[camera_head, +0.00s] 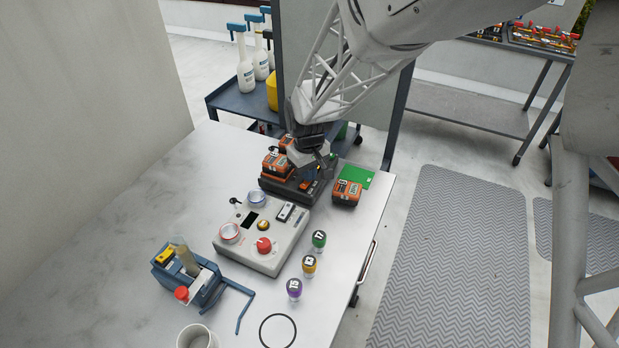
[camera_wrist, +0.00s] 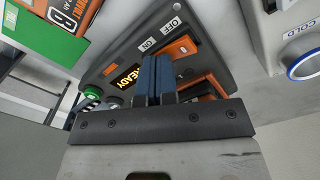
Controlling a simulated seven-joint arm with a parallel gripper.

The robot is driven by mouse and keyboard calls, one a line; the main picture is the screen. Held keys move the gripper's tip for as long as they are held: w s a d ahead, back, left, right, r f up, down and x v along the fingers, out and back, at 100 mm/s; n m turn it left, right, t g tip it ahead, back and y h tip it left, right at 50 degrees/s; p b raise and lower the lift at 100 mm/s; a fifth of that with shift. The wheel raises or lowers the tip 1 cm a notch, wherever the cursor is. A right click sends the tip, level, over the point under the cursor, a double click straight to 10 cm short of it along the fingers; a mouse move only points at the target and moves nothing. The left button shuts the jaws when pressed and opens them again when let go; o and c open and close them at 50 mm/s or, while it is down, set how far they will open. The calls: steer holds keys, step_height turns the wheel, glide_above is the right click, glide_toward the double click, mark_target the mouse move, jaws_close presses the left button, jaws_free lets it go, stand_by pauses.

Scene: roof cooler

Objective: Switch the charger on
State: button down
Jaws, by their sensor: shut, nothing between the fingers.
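The charger (camera_head: 271,185) is a dark grey unit at the back of the table, with orange battery packs (camera_head: 274,163) on it. In the wrist view its sloping panel (camera_wrist: 125,55) carries OFF and ON labels, an orange switch (camera_wrist: 180,47) beside them and an amber READY display (camera_wrist: 131,79). My gripper (camera_head: 318,173) is low over the charger's right part. In the wrist view the blue fingers of my gripper (camera_wrist: 155,60) are together and empty, in front of the panel between the display and the switch. I cannot tell whether they touch it. The fingers hide part of the panel.
A battery pack (camera_head: 346,193) sits by a green mat (camera_head: 358,176) right of the charger. A grey control box (camera_head: 283,239) with dials stands in front. Numbered capped jars (camera_head: 309,265) and a blue fixture (camera_head: 203,285) are nearer. The table's left side is clear.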

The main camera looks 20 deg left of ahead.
steer(key=shift+r, duration=3.5)
steer(key=shift+d+r, duration=0.1)
steer(key=shift+d, duration=0.1)
steer(key=s+d+r+m, duration=0.15)
steer(key=d+r, duration=0.25)
steer(key=d, duration=0.5)
steer(key=s+d+r+m+t, duration=0.1)
steer(key=d+r+m, duration=0.15)
steer(key=d, duration=0.55)
steer(key=s+d+r+m, duration=0.1)
steer(key=d+r+m, duration=0.1)
steer(key=d+r, duration=0.5)
steer(key=s+d+m+t, duration=0.1)
steer(key=s+d+m, duration=0.5)
steer(key=s+d, duration=1.1)
steer(key=d, duration=0.4)
steer(key=shift+s+d+f+t, duration=0.25)
steer(key=shift+s+d+t, duration=0.05)
steer(key=shift+s+d, duration=0.1)
